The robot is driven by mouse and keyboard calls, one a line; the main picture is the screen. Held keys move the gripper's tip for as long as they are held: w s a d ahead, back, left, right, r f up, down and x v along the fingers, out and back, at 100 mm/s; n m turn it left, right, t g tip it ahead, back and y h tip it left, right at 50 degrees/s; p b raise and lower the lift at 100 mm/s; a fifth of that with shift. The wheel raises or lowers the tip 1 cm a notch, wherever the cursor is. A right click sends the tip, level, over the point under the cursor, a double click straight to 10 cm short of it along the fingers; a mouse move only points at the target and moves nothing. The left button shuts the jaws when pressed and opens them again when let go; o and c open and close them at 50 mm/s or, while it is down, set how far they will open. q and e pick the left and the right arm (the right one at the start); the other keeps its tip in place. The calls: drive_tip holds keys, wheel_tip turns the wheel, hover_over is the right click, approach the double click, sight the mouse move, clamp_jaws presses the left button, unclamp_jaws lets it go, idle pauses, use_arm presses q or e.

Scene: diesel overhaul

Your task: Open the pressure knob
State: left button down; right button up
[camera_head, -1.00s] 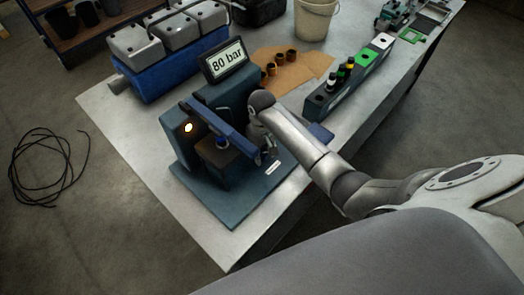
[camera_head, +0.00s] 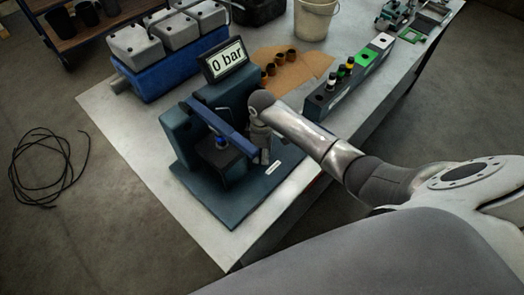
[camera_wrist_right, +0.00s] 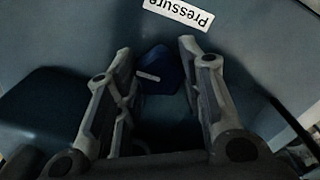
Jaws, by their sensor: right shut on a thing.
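The blue-green test rig (camera_head: 260,189) stands on the bench, and its display (camera_head: 226,59) reads "0 bar". In the right wrist view, the dark blue pressure knob (camera_wrist_right: 160,75) sits just below the white "Pressure" label (camera_wrist_right: 180,12). My right gripper (camera_wrist_right: 156,55) has one finger on each side of the knob and is shut on it. In the head view, my right gripper (camera_head: 263,150) reaches down at the rig's right side, near the small label (camera_head: 273,167), and hides the knob. My left gripper is not in view.
A blue lever arm (camera_head: 220,124) spans the rig beside my gripper. A row of bottles in a holder (camera_head: 350,82), a brown sheet with copper-coloured sleeves (camera_head: 300,69), a bucket (camera_head: 315,18) and a blue engine block (camera_head: 165,72) stand behind. The bench's front left is clear.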

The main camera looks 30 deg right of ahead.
drive_tip(key=shift+w+r, duration=0.1)
drive_tip(key=shift+r, duration=0.05)
idle(0.4)
drive_tip(key=o, duration=1)
drive_tip(key=shift+r, duration=0.1)
drive_tip(key=shift+o, duration=0.2)
drive_tip(key=shift+f, duration=0.2)
wheel_tip(320, 180, up, 12)
